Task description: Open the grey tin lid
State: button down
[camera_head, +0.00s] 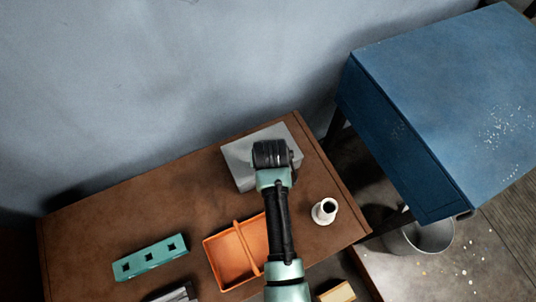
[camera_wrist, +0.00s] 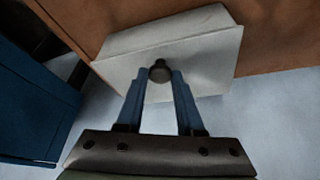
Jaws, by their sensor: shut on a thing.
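The grey tin (camera_head: 235,158) stands near the back right of the brown table, partly hidden by my arm in the head view. In the wrist view its pale grey lid (camera_wrist: 205,58) faces the camera, with a dark round knob (camera_wrist: 159,71) on it. My gripper (camera_wrist: 159,76) has its two blue fingers on either side of the knob and is shut on it. I cannot tell whether the lid is raised from the tin. In the head view the fingers are hidden behind my wrist.
An orange divided tray (camera_head: 213,244), a teal block with square holes (camera_head: 150,257) and a white bottle-like pot (camera_head: 325,211) are on the brown table (camera_head: 90,222). A blue cabinet (camera_head: 440,95) stands to the right, with a metal bucket (camera_head: 428,236) below. The table's left part is clear.

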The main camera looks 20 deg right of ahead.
jog(key=shift+r, duration=0.1)
dwell(0.7)
jog(key=w+r+g+p, duration=0.1)
jog(key=p, duration=0.1)
jog(key=w+r+g+p, duration=0.1)
jog(key=r+g, duration=0.1)
jog(key=shift+r+p, duration=0.3)
jog(key=shift+p, duration=0.1)
jog(key=w+r+b, duration=0.3)
jog(key=w+b, duration=0.1)
jog(key=w, duration=0.6)
jog(key=shift+a, duration=0.3)
jog(key=c, duration=1.4)
grip_release()
jog(key=shift+r+p, duration=0.3)
jog(key=o, duration=0.5)
jog(key=shift+a+r, duration=0.1)
jog(key=shift+o, duration=1.3)
jog(key=shift+s, duration=0.1)
jog(key=shift+o, duration=0.6)
jog(key=shift+d, duration=0.2)
